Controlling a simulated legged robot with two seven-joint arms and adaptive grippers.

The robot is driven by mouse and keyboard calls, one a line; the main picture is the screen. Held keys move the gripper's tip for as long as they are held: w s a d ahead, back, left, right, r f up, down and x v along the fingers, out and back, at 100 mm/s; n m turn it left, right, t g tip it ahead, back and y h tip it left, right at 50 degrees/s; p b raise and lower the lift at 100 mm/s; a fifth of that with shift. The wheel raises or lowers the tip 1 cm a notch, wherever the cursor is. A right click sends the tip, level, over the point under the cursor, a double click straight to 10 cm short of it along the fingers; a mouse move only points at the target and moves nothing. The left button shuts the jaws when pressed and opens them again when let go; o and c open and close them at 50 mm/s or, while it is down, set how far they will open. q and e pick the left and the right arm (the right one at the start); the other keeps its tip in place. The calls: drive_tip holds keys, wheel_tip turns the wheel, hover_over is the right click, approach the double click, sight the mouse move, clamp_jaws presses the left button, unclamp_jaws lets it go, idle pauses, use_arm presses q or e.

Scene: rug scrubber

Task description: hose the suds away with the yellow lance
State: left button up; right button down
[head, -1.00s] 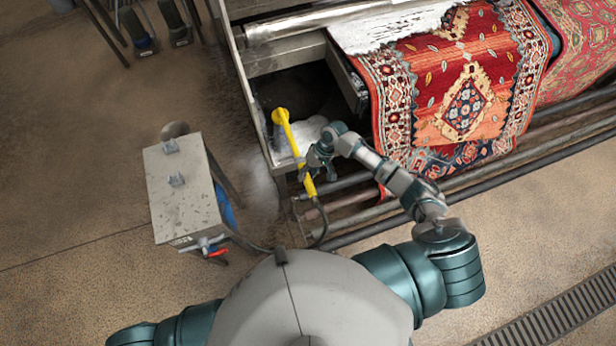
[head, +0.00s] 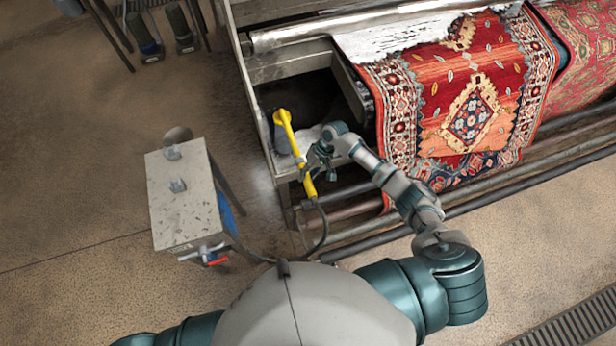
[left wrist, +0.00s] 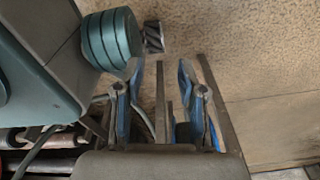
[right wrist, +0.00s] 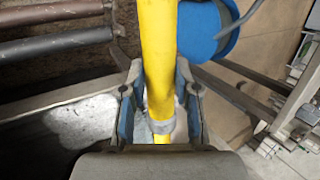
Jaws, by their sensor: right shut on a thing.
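My right gripper (head: 310,168) is shut on the yellow lance (head: 292,137), around its lower part. The lance slants over the open end of the metal trough, its head up and left, a hose at its lower end. In the right wrist view the lance (right wrist: 158,60) passes between the fingers (right wrist: 158,100). White suds (head: 309,139) lie in the trough beside the lance, partly hidden by my arm; a pale patch (right wrist: 80,122) also shows in the right wrist view. More white froth (head: 390,35) lies along the rug's back edge. My left gripper (left wrist: 163,75) is open and empty.
The red patterned rug (head: 470,118) hangs over the machine's front, above long rollers (head: 400,215). A metal stand (head: 185,195) with a red-handled valve (head: 216,261) is at left, the hose trailing past it. Open floor lies left and front.

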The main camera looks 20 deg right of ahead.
drive_tip(key=shift+w, duration=0.5)
drive_tip(key=shift+w+b, duration=0.6)
drive_tip(key=shift+w, duration=0.25)
use_arm(q)
drive_tip(key=w, duration=0.1)
drive_tip(key=w+r, duration=0.1)
drive_tip(key=w+d, duration=0.1)
drive_tip(key=shift+w+d+r, duration=0.1)
drive_tip(key=shift+w+r, duration=0.3)
use_arm(e)
drive_tip(key=shift+w, duration=0.1)
use_arm(q)
drive_tip(key=shift+r, duration=0.1)
use_arm(e)
drive_tip(key=shift+a+r, duration=0.1)
use_arm(q)
drive_tip(key=shift+w, duration=0.15)
drive_tip(key=shift+w, duration=0.25)
